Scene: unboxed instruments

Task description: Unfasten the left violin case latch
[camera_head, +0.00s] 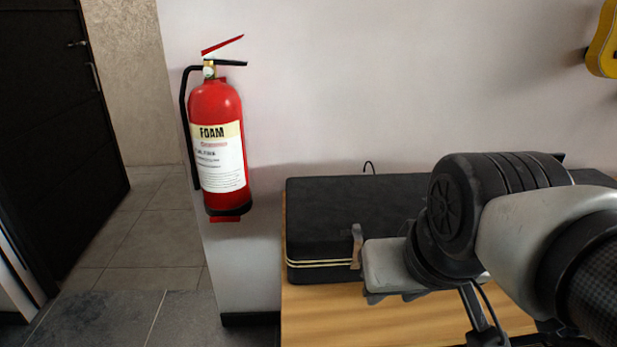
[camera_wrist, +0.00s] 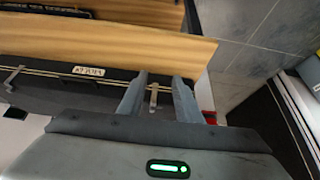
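The black violin case (camera_head: 330,215) with gold trim lies shut on the wooden table (camera_head: 330,315) against the wall. In the wrist view, which looks upside down, the case front (camera_wrist: 110,88) shows a small label and two latches. The left latch (camera_wrist: 153,97) is a small metal piece between the fingers of my gripper (camera_wrist: 158,85). My gripper is open, one finger on each side of the latch. Whether a finger touches it, I cannot tell. In the head view a small upright metal piece shows at the case front beside my gripper (camera_head: 385,290); my arm hides the case's right part.
The other latch (camera_wrist: 13,75) is at the left in the wrist view. A red fire extinguisher (camera_head: 218,140) hangs on the wall left of the case. A yellow instrument (camera_head: 605,45) hangs at the upper right. Tiled floor (camera_head: 130,235) is clear left of the table.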

